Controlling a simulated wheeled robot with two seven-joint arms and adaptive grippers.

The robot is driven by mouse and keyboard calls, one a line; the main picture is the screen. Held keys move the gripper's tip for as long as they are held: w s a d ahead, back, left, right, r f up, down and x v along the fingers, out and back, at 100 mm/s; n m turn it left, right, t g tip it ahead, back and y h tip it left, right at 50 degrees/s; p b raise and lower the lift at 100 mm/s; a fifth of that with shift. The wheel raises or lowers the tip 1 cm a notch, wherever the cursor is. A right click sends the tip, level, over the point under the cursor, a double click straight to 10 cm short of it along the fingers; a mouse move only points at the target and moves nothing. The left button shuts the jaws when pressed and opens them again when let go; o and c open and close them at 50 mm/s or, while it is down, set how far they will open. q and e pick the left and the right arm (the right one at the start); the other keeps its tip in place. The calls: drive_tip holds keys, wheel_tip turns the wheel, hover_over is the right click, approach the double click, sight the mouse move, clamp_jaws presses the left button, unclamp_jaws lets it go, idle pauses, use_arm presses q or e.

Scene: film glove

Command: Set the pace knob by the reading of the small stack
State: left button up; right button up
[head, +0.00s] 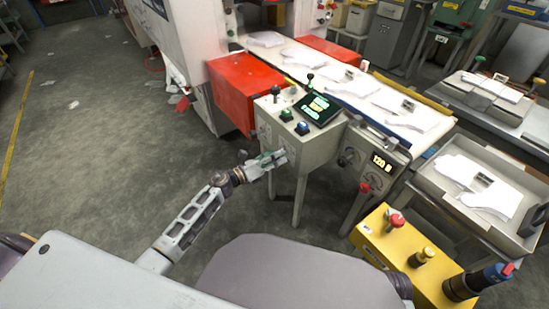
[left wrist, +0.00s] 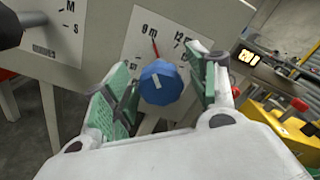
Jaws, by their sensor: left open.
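The plate reads 9 m and 12 m, with a red mark just above the knob. My left gripper (left wrist: 162,76) is open, with its green-padded fingers on either side of the knob. In the head view my left gripper (head: 268,162) is at the front of the grey console (head: 300,145) and the knob cannot be made out. White glove-shaped sheets (head: 492,200) lie in the grey tray (head: 450,212) at right; which pile is the small stack is unclear.
A lit display (head: 381,162) is right of the console, and a screen (head: 317,109) is on top. A yellow box (head: 395,245) with knobs stands at front right. A conveyor (head: 350,85) with white sheets runs behind. Floor (head: 100,150) at left is mostly clear.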

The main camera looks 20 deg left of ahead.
use_arm(q)
drive_tip(key=c, duration=1.1)
drive_tip(key=shift+o, duration=0.2)
use_arm(e)
drive_tip(key=shift+f, duration=0.1)
